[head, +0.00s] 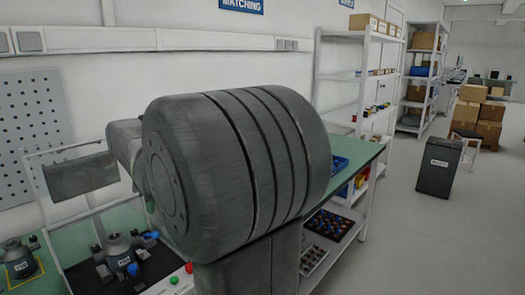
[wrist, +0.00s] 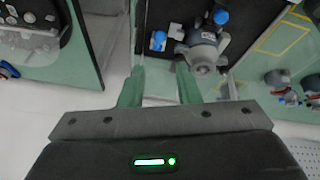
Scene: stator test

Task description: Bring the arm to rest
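My gripper (wrist: 158,80) shows in the wrist view with its two green fingers apart and nothing between them. It points down over the edge of a bench. A grey motor-like unit (wrist: 203,48) with blue knobs stands on a black mat (wrist: 165,20) beyond the right finger; I see no contact with it. In the head view my own large dark grey arm link fills the middle and hides part of the bench. I cannot make out the gripper fingers there.
The green-topped bench (head: 18,284) holds a unit (head: 118,250) on a black base and another unit (head: 18,258) at far left. Green and red buttons (head: 174,281) are near. A shelf rack (head: 342,75), dark bin (head: 438,166) and cartons (head: 490,130) stand right.

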